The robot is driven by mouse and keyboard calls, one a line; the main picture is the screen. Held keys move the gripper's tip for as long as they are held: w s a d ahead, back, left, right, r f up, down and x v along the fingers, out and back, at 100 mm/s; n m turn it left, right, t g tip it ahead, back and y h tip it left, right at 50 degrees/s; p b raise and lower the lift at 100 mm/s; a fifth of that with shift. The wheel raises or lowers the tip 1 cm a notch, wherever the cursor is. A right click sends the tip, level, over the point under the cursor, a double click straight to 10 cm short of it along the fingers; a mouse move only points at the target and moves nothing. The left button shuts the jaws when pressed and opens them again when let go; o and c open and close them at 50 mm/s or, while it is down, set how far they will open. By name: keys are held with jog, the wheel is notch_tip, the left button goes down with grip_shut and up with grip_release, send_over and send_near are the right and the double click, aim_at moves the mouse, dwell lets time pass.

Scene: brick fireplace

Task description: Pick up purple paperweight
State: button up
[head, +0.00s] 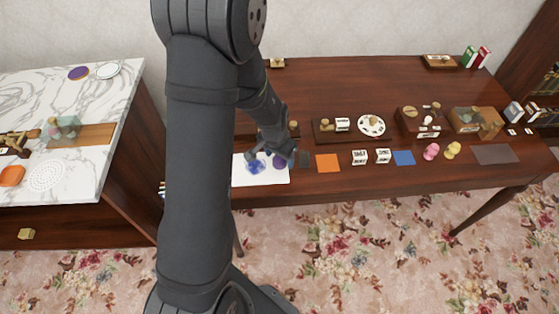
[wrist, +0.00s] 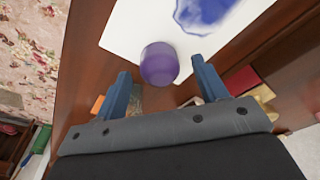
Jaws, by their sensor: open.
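The purple paperweight (wrist: 159,64) is a rounded, purple piece on the edge of a white sheet in the wrist view. In the head view the paperweight (head: 280,161) shows at the right part of the white sheet (head: 240,173), beside my gripper (head: 279,150). In the wrist view my gripper (wrist: 164,82) is open, with one blue finger on each side of the paperweight's near part. Nothing is held. Whether the fingers touch it I cannot tell.
The wooden desk (head: 330,88) holds an orange square (head: 327,163), white blocks (head: 360,157), a blue square (head: 404,158) and pink and yellow figures (head: 431,151) to the right. A marble-topped cabinet (head: 100,100) stands at left. The desk's front edge is close to the sheet.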

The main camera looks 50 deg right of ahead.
jog(key=shift+d+f, duration=0.1)
jog(key=shift+f, duration=0.6)
jog(key=c, duration=1.2)
jog(key=shift+o, duration=0.2)
jog(key=shift+r, duration=0.15)
